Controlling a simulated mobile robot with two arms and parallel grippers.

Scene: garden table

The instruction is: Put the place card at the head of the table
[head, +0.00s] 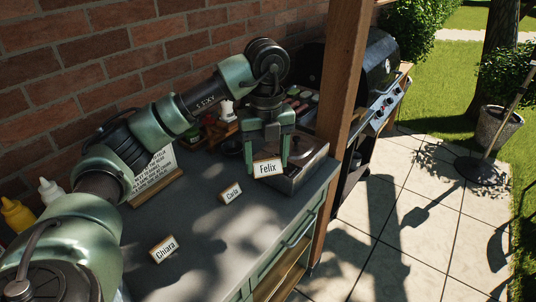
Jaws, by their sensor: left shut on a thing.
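In the head view my left gripper (267,150) points down over the far right part of a grey counter. It is shut on a place card (267,169) that reads "Felix" in a wooden holder, raised in front of a metal lidded appliance. A second card (231,191), which seems to read "Carla", stands on the counter just left of and nearer than it. A third card (164,248), "Chiara", stands nearer the front. My right gripper does not show. No head of a dining table can be made out here.
The grey counter (200,215) has bare room around the two standing cards. A sign board (153,178) leans at its back, with mustard (17,214) and white (50,192) bottles at the left. A wooden post (343,90) rises at the right, with a grill (372,75) behind.

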